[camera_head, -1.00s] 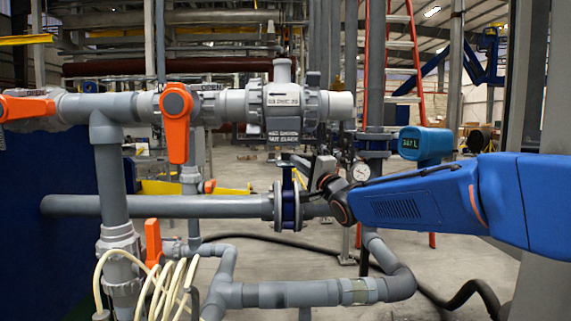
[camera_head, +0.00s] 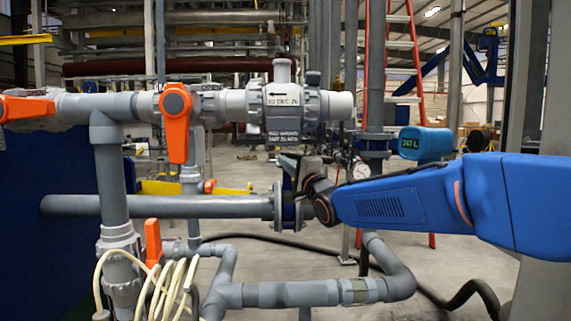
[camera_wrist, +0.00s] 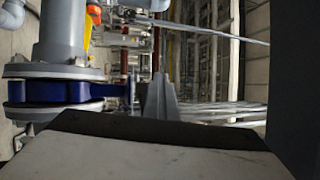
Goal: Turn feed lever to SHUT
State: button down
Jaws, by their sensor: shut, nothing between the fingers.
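Three orange levers show in the head view: one at the far left edge (camera_head: 27,108), one hanging down from the upper pipe (camera_head: 177,124), and one upright on a lower pipe (camera_head: 153,243). Labels near the upper two are too small to read, so I cannot tell which is the feed lever. My gripper (camera_head: 291,166) is shut and empty, just above a blue flanged valve body (camera_head: 288,208), well right of the orange levers. In the wrist view the blue valve body (camera_wrist: 60,92) is at left. A grey tapered shape at mid-frame looks like my shut fingers (camera_wrist: 160,98).
A grey upper pipe with a round fitting (camera_head: 282,102) runs above my gripper. A teal meter (camera_head: 426,143) and a dial gauge (camera_head: 361,171) stand to the right. Coiled cream hose (camera_head: 170,285) hangs lower left. Grey pipes (camera_head: 310,293) cross below.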

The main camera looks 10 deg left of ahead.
jog(key=c, duration=1.4)
grip_release()
jog(key=shift+o, duration=0.2)
jog(key=v, duration=0.9)
